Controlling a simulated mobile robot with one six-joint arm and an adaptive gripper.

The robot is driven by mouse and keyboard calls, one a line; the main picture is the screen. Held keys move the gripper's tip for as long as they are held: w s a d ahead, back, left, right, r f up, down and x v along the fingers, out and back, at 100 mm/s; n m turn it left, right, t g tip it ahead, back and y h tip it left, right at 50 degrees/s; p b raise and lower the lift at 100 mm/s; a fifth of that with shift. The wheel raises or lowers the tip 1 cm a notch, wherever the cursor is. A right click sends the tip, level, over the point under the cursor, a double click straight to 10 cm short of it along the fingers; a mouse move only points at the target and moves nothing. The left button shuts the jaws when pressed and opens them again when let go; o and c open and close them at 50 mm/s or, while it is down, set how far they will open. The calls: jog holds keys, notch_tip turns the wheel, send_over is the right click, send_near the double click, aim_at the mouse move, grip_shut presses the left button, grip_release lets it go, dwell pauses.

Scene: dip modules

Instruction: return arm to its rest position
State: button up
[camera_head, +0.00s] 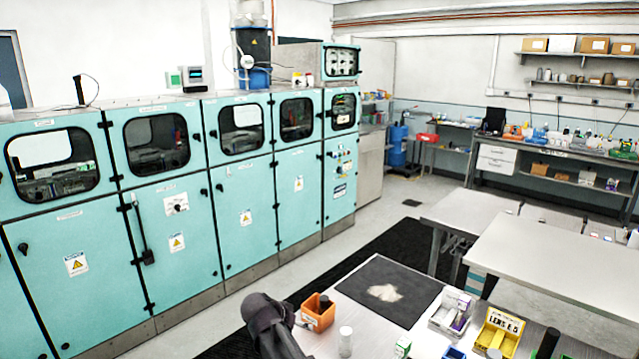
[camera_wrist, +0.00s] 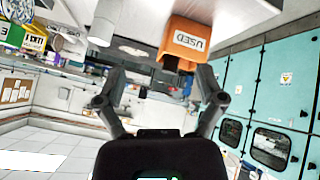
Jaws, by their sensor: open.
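My gripper (camera_wrist: 160,76) shows in the wrist view with its two fingers spread apart and nothing between them. That view is upside down. Beyond the right finger is an orange bin (camera_wrist: 187,42) marked USED, apart from the fingers. In the head view, a dark part of my arm (camera_head: 268,322) rises at the bottom edge, left of the same orange bin (camera_head: 316,317), which has a dark object in it. The fingertips cannot be made out in the head view.
A white cylinder (camera_head: 345,341) stands right of the orange bin. A yellow bin (camera_head: 499,331) and a white box (camera_head: 451,311) are further right. A dark mat (camera_head: 365,285) with a pale patch lies behind. Teal cabinets (camera_head: 250,210) line the left.

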jog(key=s+d+f+n+g+y, duration=0.1)
jog(key=s+d+g, duration=0.1)
jog(key=s+d, duration=0.3)
jog(key=s+d+f+n+g+y, duration=0.1)
jog(key=s+d, duration=0.3)
jog(key=d, duration=0.6)
jog(key=s+d+f+n+g+y, duration=0.1)
jog(key=s+d+f+g+y, duration=0.1)
jog(key=s+d, duration=0.3)
jog(key=shift+s+d+f+n+g+y, duration=0.15)
jog(key=shift+s+d+y, duration=0.1)
jog(key=shift+d, duration=0.35)
jog(key=shift+s+d+f+n+g+y, duration=0.15)
jog(key=shift+d+y, duration=0.1)
jog(key=shift+d, duration=0.35)
jog(key=shift+s+d+y, duration=0.3)
jog(key=shift+s+d, duration=0.05)
jog(key=shift+s, duration=0.15)
